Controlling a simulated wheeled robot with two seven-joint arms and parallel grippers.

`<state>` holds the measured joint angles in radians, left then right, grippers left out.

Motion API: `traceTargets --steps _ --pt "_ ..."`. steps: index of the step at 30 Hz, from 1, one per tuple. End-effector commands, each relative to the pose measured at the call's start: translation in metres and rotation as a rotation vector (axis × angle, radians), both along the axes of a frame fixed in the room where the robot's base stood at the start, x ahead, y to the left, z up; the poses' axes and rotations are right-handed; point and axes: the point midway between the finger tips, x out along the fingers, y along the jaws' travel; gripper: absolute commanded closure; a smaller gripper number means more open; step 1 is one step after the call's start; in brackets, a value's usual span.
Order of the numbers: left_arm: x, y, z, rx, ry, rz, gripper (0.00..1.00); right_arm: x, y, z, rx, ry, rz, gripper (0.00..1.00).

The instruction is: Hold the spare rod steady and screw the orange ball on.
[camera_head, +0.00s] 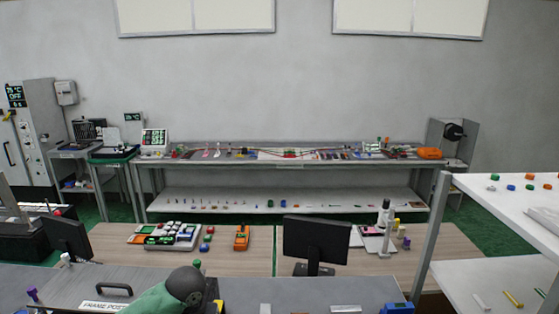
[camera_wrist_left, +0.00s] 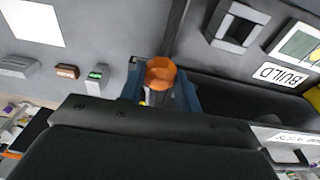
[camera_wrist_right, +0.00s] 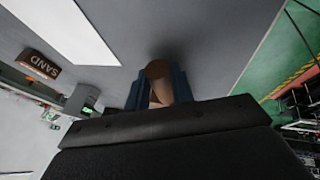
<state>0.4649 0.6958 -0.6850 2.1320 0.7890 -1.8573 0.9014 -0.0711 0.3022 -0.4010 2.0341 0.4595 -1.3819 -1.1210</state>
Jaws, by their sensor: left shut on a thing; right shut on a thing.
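In the left wrist view, my left gripper (camera_wrist_left: 160,90) is shut around an orange faceted piece (camera_wrist_left: 160,72), which looks like the orange ball. A paler part shows below it between the blue fingers. In the right wrist view, my right gripper (camera_wrist_right: 158,92) is shut on a brown, rounded piece (camera_wrist_right: 159,70). It is in shade, and I cannot tell surely whether it is the spare rod. The two held pieces do not show together in one view, so I cannot tell whether they touch. Neither gripper's fingers show in the head view.
Below the left gripper is a grey worktop with a square grey frame (camera_wrist_left: 237,26), a BUILD label (camera_wrist_left: 282,76) and a brown block (camera_wrist_left: 66,72). The right wrist view shows a brown SAND sign (camera_wrist_right: 38,66) and green floor. A monitor (camera_head: 316,241) stands ahead; shelving (camera_head: 437,235) is at right.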

Motion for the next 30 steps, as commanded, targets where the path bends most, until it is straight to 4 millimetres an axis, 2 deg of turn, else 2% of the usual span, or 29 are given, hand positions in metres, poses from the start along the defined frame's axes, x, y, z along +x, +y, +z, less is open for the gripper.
traceTargets --steps 23,26,30 --pt "0.0 -0.001 0.0 -0.001 0.0 -0.002 0.92 0.0 0.0 0.0 0.0 0.0 0.0 1.0" --pt "0.0 -0.01 0.001 -0.004 -0.002 -0.021 0.92 0.0 0.0 0.0 0.0 0.0 0.0 1.0" --pt "-0.004 -0.043 0.004 -0.015 -0.004 -0.091 0.92 0.0 0.0 0.0 0.0 0.0 0.0 1.0"
